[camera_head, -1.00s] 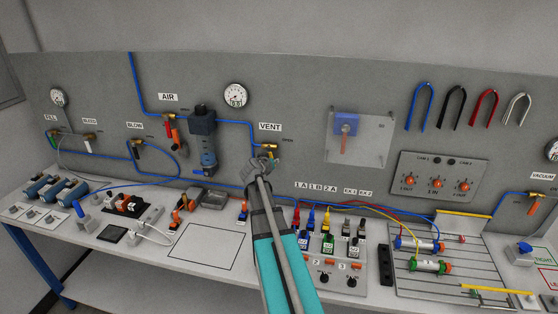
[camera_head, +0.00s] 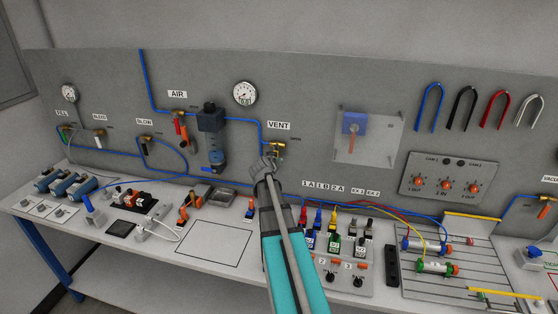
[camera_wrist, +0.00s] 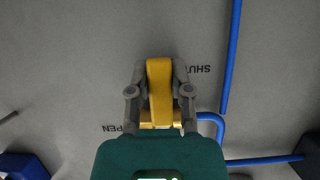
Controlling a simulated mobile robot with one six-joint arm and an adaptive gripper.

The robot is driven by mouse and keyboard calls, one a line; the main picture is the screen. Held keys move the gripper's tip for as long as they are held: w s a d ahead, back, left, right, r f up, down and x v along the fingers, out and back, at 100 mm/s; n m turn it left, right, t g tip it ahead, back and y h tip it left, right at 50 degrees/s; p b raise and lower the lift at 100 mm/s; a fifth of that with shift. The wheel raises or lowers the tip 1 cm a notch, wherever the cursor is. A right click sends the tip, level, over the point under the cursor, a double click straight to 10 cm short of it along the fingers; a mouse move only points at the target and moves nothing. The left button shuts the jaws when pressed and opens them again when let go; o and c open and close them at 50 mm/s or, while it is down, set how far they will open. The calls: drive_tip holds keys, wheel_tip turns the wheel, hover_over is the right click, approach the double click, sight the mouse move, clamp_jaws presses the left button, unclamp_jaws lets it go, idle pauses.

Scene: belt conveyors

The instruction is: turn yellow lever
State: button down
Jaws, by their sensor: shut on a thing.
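The yellow lever (camera_wrist: 159,88) is on the valve below the VENT label (camera_head: 278,126). In the wrist view it stands upright in the picture, between the two grey fingers of my gripper (camera_wrist: 159,75). The gripper is shut on it, with one finger on each side. The brass valve body (camera_wrist: 150,118) shows just below the lever, and part of it is hidden by the gripper. In the head view my gripper (camera_head: 271,162) reaches up to this valve, and the lever is mostly hidden there. Upside-down lettering for SHUT and OPEN is on the panel nearby.
A blue hose (camera_wrist: 231,60) runs beside the valve. A blue filter unit (camera_head: 213,137) and a round gauge (camera_head: 243,94) are on the panel to the left. Plugs and cables crowd the bench below right. A bare outlined area (camera_head: 213,243) lies left of my arm.

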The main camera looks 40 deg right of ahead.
drive_tip(key=c, duration=0.6)
unclamp_jaws()
drive_tip(key=shift+a, duration=0.25)
drive_tip(key=shift+o, duration=0.4)
drive_tip(key=shift+d, duration=0.15)
